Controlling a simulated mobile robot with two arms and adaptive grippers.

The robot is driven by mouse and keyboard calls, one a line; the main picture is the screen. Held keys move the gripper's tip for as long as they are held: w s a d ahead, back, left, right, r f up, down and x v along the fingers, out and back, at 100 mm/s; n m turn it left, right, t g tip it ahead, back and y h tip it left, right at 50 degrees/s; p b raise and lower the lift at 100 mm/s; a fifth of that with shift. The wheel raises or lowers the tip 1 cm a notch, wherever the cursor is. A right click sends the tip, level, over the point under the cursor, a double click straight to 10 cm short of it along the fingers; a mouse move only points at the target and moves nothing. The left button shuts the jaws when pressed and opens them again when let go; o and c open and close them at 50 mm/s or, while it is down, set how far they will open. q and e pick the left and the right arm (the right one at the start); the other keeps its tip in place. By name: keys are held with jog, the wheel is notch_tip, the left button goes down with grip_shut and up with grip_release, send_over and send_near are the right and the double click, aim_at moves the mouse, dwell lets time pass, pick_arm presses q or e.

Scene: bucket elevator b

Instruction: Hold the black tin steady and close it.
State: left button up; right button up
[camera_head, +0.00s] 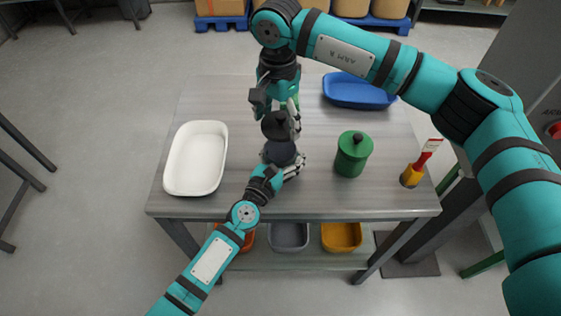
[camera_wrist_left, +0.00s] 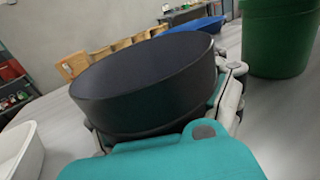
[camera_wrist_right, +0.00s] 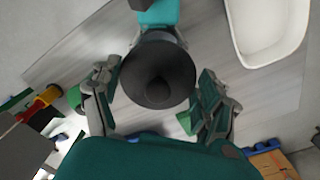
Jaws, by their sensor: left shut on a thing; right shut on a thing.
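The black tin (camera_head: 279,153) is above the middle of the grey table. My left gripper (camera_head: 286,167) is shut around its side. In the left wrist view the tin (camera_wrist_left: 150,90) fills the middle, with its dark round top tilted in the picture. The black lid (camera_head: 275,126), with a knob, shows just beyond the tin in the head view. My right gripper (camera_head: 278,111) is shut on the lid. In the right wrist view the lid (camera_wrist_right: 158,85) lies between its two fingers and hides most of the tin. Whether lid and tin touch is unclear.
A white tray (camera_head: 170,160) lies at the left, a blue tray (camera_head: 358,92) at the back right. A green lidded canister (camera_head: 352,155) stands right of the tin. A red-handled brush in a yellow holder (camera_head: 411,177) is at the right edge. Bins (camera_head: 290,237) sit below the tabletop.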

aim_at(277, 144)
jog(key=shift+f, duration=0.1)
jog(key=shift+s+a+f, duration=0.1)
jog(key=shift+s+f, duration=0.05)
jog(key=shift+f, duration=2.2)
jog(key=shift+f, duration=0.1)
jog(key=shift+f, duration=0.8)
jog(key=shift+f, duration=0.65)
jog(key=o, duration=1)
jog(key=shift+c, duration=0.2)
jog(key=shift+r, duration=0.1)
notch_tip(277, 144, up, 12)
jog(key=shift+f, duration=0.1)
